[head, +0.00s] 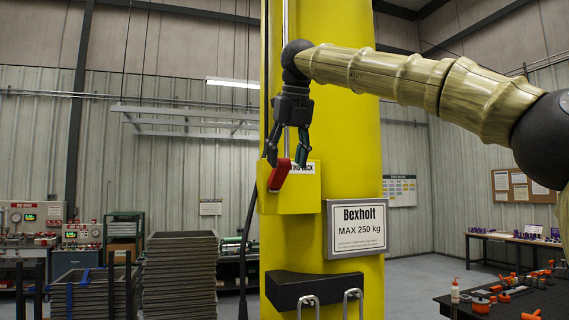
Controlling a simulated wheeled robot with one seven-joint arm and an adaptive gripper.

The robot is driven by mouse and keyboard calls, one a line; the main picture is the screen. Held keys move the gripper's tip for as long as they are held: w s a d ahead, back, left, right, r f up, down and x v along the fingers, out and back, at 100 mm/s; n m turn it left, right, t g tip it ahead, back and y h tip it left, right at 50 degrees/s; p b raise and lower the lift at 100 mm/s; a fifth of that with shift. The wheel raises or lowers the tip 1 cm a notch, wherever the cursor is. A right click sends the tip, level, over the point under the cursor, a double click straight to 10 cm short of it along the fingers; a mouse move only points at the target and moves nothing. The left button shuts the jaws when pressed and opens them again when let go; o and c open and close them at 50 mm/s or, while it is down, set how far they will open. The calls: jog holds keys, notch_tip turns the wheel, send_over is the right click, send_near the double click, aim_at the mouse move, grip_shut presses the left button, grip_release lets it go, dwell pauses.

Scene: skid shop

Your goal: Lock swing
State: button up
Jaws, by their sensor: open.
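The swing lock is a yellow box (294,199) on a thick yellow column (345,130), with a partly hidden label ending in "LOCK". A red lever (279,174) sits on the box front and leans up to the right. My gripper (285,160) points down just above and around the lever, with its fingers apart. One finger is left of the lever and the other right of its upper end. I cannot tell whether either finger touches it.
A sign plate (356,228) reading "Bexholt MAX 250 kg" is right of the box. Below is a black bracket (312,287) with metal loops. A dark workbench (510,300) with orange parts stands at right. Stacked grey trays (180,275) stand at left.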

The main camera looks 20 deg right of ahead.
aim_at(281, 177)
jog(key=shift+g, duration=0.3)
jog(key=w+f, duration=0.2)
jog(key=w, duration=0.1)
jog(key=w+f, duration=0.2)
jog(key=w, duration=0.1)
jog(key=w+f, duration=0.1)
jog(key=w, duration=0.3)
jog(key=shift+d+f, duration=0.2)
jog(key=shift+f, duration=0.2)
jog(key=s+r, duration=0.1)
jog(key=s, duration=0.3)
jog(key=s+r, duration=0.1)
jog(key=s, duration=0.1)
jog(key=shift+s+r, duration=0.25)
jog(key=shift+r, duration=0.05)
jog(key=c, duration=0.9)
jog(key=shift+w+f, duration=0.15)
jog(key=shift+w, duration=0.2)
jog(key=shift+c, duration=1.4)
jog(key=shift+w+a+f, duration=0.1)
jog(key=shift+w+f, duration=0.4)
jog(key=shift+w, duration=0.25)
grip_shut()
